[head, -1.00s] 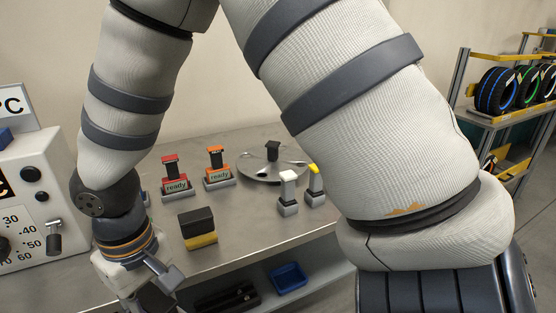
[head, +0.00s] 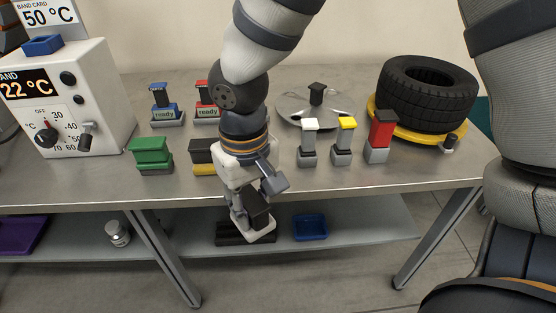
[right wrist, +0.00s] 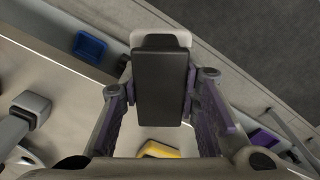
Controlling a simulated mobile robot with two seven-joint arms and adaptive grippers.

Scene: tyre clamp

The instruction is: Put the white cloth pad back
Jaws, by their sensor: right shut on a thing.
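My right gripper (head: 252,212) hangs in the middle of the head view, over the table's front edge. It is shut on a black block with a white pad under it, which I take for the white cloth pad (head: 264,236). In the right wrist view the black back (right wrist: 162,85) sits between the fingers and the white part (right wrist: 160,38) shows beyond it. The pad is held in the air, clear of the table (head: 110,195). No marked place for it is clear to me. My left gripper is not in view.
A black-and-yellow block (head: 203,152) stands just behind my gripper, and a green block (head: 150,150) left of it. Posts with white (head: 308,140), yellow (head: 345,140) and red (head: 381,132) tops stand right. A blue tray (head: 311,228) lies on the lower shelf.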

